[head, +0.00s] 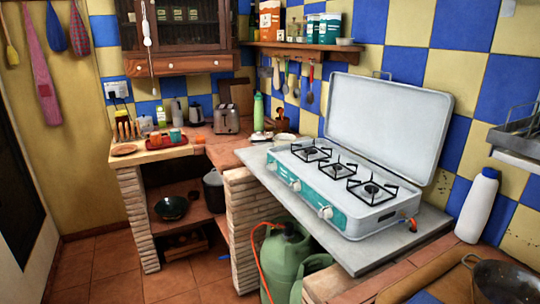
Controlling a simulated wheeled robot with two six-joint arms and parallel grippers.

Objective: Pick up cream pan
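A small cream, round, shallow dish or pan (285,138) sits on the back counter, just behind the grey slab under the stove; it is too small to tell whether it has a handle. A dark pan (505,284) lies at the bottom right corner, cut off by the frame edge. A dark wok-like pan (172,208) sits on the lower brick shelf at the left. Neither of my grippers shows in the head view.
A white and teal camping stove (340,185) with its lid raised fills the middle counter. A white bottle (476,206) stands to its right. A green gas cylinder (286,258) stands below. The tiled floor (105,272) at the left is clear.

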